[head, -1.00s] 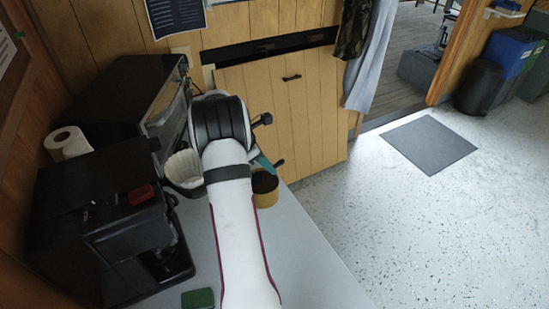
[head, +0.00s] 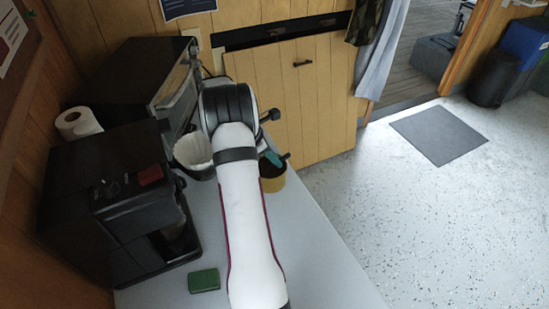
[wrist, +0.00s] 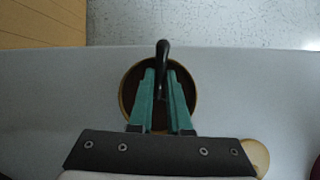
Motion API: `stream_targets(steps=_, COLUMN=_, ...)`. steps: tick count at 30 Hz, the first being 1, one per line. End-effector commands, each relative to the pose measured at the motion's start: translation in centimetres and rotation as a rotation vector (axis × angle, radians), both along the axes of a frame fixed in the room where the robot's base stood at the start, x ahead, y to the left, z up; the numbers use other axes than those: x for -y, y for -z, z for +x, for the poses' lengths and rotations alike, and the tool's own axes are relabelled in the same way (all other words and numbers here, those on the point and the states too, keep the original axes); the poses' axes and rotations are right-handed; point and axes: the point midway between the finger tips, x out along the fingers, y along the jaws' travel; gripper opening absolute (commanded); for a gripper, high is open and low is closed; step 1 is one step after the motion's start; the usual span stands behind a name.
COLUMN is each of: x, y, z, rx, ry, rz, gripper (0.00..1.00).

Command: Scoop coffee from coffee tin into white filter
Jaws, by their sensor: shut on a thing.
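The coffee tin (head: 274,184) is a round yellow tub with dark coffee inside, on the counter right of my arm. It also shows in the wrist view (wrist: 123,100), beneath my gripper. My gripper (wrist: 161,85) has teal fingers shut on a black scoop (wrist: 162,55), whose handle stands up between the fingertips. The scoop's bowl is hidden, so I cannot tell how deep it sits or whether it holds coffee. In the head view my gripper (head: 272,158) is partly behind my arm, at the tin. The white filter (head: 193,150) sits open in a dark holder, left of my arm.
A black coffee machine (head: 115,195) stands at the left, with a dark oven (head: 130,85) behind it and a paper roll (head: 77,123) between. A green sponge (head: 204,280) lies on the grey counter (head: 320,260). The counter's right part is clear.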

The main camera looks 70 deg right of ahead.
Motion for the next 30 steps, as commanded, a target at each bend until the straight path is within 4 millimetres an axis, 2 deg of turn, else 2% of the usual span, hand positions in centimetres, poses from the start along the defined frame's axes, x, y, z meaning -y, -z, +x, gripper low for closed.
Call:
stream_targets(steps=2, x=0.0, y=-0.3, z=0.0, rx=0.001, ry=0.0, rz=-0.001, gripper=0.0)
stream_targets(steps=6, x=0.2, y=-2.6, z=-0.2, rx=0.007, ry=0.002, rz=0.0, gripper=0.0)
stream_targets(steps=8, x=0.3, y=-2.8, z=-0.4, rx=0.024, ry=0.003, rz=0.018, gripper=0.0)
stream_targets(steps=16, x=1.4, y=-4.8, z=-1.6, rx=0.222, ry=0.004, rz=0.174, gripper=0.0)
stream_targets(steps=21, x=1.6, y=-5.3, z=-2.0, rx=0.282, ry=0.002, rz=0.23, gripper=0.0)
stream_targets(steps=30, x=1.6, y=-5.5, z=-1.8, rx=0.288, ry=0.003, rz=0.234, gripper=0.0)
